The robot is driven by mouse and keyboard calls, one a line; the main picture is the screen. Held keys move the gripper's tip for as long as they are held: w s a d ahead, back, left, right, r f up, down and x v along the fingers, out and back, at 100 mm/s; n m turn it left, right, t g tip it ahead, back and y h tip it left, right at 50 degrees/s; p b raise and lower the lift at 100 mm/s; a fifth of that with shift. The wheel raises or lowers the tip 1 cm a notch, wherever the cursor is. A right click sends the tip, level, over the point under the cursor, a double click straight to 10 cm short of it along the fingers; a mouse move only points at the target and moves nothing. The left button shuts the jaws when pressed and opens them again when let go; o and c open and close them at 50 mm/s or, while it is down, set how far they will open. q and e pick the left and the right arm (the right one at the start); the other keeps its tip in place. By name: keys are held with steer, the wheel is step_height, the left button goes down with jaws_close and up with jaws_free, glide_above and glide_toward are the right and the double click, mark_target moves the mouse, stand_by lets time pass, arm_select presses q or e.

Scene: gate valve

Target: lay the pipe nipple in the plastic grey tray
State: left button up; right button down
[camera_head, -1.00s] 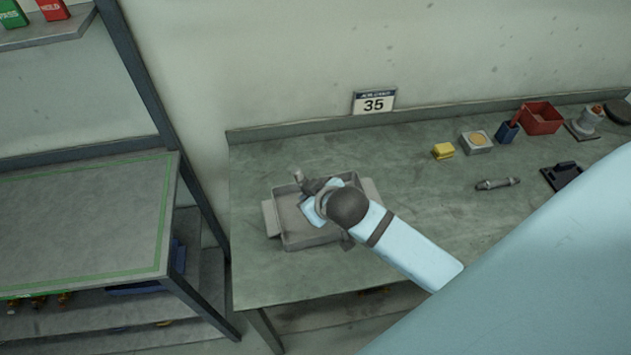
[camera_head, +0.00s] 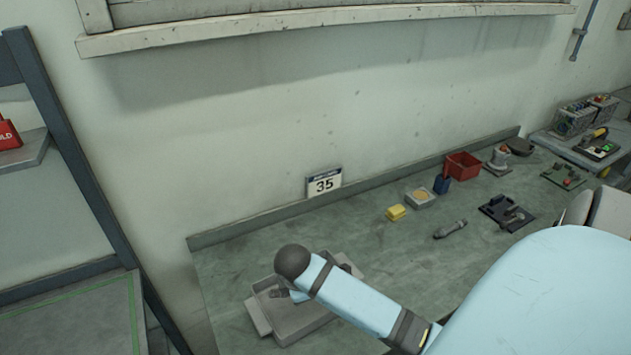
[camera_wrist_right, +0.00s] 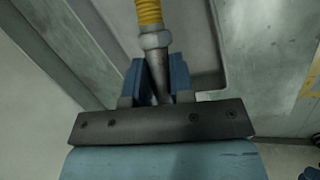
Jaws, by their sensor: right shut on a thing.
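The grey plastic tray (camera_head: 300,331) sits on the left part of the bench, partly hidden by my right arm. My right gripper (camera_head: 288,294) is over the tray, low at its left part. In the wrist view the right gripper (camera_wrist_right: 160,82) is shut on the pipe nipple (camera_wrist_right: 153,42), a grey tube with a hex collar and a yellow ridged end. The nipple's end points away from the jaws, over the grey tray surface (camera_wrist_right: 197,40). I cannot tell whether the nipple touches the tray floor. My left gripper is not in view.
On the bench to the right are a yellow block (camera_head: 396,213), a pale box (camera_head: 420,198), a blue holder (camera_head: 441,185), a red bin (camera_head: 463,166), a grey rod-like part (camera_head: 450,229) and a black plate (camera_head: 506,212).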

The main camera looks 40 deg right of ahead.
steer(key=d+n+h, duration=0.1)
steer(key=s+d+n+h, duration=0.1)
steer(key=shift+d+f, duration=0.15)
steer(key=shift+d, duration=0.25)
steer(key=shift+s+d+n+h, duration=0.1)
steer(key=shift+d+n+h, duration=0.2)
steer(key=shift+f, duration=0.2)
glide_above(317, 310)
steer(key=shift+f, duration=3.25)
steer(key=c, duration=0.9)
jaws_free()
